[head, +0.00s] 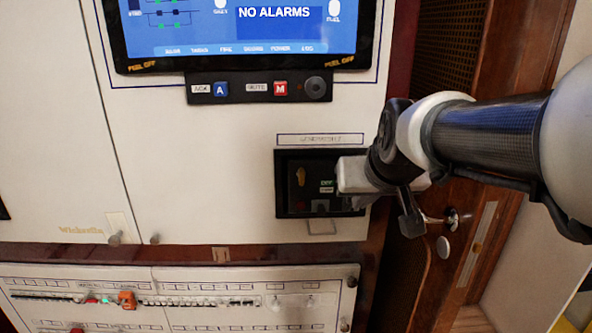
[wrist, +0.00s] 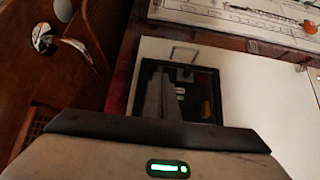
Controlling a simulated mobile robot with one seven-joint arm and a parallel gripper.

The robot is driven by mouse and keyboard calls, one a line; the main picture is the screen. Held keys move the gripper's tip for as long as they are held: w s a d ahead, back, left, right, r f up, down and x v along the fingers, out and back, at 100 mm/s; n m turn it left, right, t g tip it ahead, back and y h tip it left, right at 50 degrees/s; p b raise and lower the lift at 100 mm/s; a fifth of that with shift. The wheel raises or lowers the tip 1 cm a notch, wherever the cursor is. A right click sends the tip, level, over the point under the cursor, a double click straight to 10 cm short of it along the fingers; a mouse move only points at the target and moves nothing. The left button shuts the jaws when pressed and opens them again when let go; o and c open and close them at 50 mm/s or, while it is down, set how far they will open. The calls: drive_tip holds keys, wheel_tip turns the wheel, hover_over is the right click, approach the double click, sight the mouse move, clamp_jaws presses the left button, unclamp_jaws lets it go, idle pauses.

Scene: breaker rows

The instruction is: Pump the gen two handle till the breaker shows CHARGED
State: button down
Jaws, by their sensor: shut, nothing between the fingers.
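The breaker (head: 300,196) sits in a black-framed recess in the white panel, under a label strip too small to read. It has a small green marking (head: 327,183), a pale yellowish part and a grey part low down. My gripper (head: 350,175) is shut and empty, at the right side of the recess, covering part of it. In the wrist view the breaker recess (wrist: 206,88) lies beyond my gripper's dark edge. A grey upright bar (wrist: 168,95) shows inside it; I cannot tell whether it is the handle. The breaker's state wording is not readable.
A screen reading NO ALARMS (head: 280,20) and a button strip (head: 262,88) are above. A breaker row panel (head: 200,300) is below. A small loop (head: 321,228) juts below the recess.

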drive_tip(key=v, duration=1)
drive_tip(key=shift+s+p, duration=0.3)
drive_tip(key=shift+p, duration=0.05)
drive_tip(key=shift+r, duration=0.15)
drive_tip(key=s+f+g, duration=0.3)
drive_tip(key=s+f, duration=0.8)
wheel_tip(320, 180, up, 16)
drive_tip(key=p, duration=1.5)
drive_tip(key=shift+s+p, duration=0.15)
drive_tip(key=shift+p, duration=0.2)
drive_tip(key=shift+a, duration=0.1)
